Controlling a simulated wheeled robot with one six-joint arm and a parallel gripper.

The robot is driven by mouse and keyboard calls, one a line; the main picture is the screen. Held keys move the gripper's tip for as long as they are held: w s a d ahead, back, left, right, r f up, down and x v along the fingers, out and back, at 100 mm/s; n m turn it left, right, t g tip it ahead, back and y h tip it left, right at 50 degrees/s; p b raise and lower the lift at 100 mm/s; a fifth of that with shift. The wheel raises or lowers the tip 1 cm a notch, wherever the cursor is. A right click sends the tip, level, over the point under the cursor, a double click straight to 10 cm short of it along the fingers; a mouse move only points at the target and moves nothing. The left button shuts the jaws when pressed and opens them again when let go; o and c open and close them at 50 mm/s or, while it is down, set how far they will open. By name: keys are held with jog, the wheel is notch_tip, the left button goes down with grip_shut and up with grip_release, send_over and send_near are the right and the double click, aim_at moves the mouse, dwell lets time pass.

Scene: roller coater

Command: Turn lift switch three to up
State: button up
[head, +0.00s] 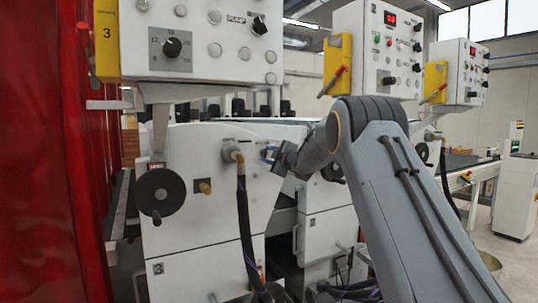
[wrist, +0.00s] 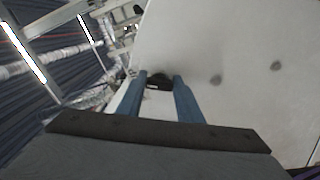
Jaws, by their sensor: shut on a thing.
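My gripper (head: 268,153) is at the front of the white machine body below the left control box, at the end of my arm reaching in from the right. In the wrist view its two blue fingers (wrist: 161,78) stand on either side of a small black switch knob (wrist: 159,83) on a pale panel, shut on it. A white label mark shows on the knob. The fingers hide the knob's sides, and its turn position cannot be read.
A black handwheel (head: 160,193) and a thick black hose (head: 244,215) are on the machine left of my gripper. More control boxes (head: 374,50) stand behind to the right. A red curtain (head: 58,150) closes the left side. Open floor shows at far right.

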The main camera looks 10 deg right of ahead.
jog(key=shift+f+m, duration=0.1)
jog(key=shift+m, duration=0.3)
jog(key=o, duration=1.1)
jog(key=shift+b+v, duration=1.3)
jog(key=shift+v, duration=2.6)
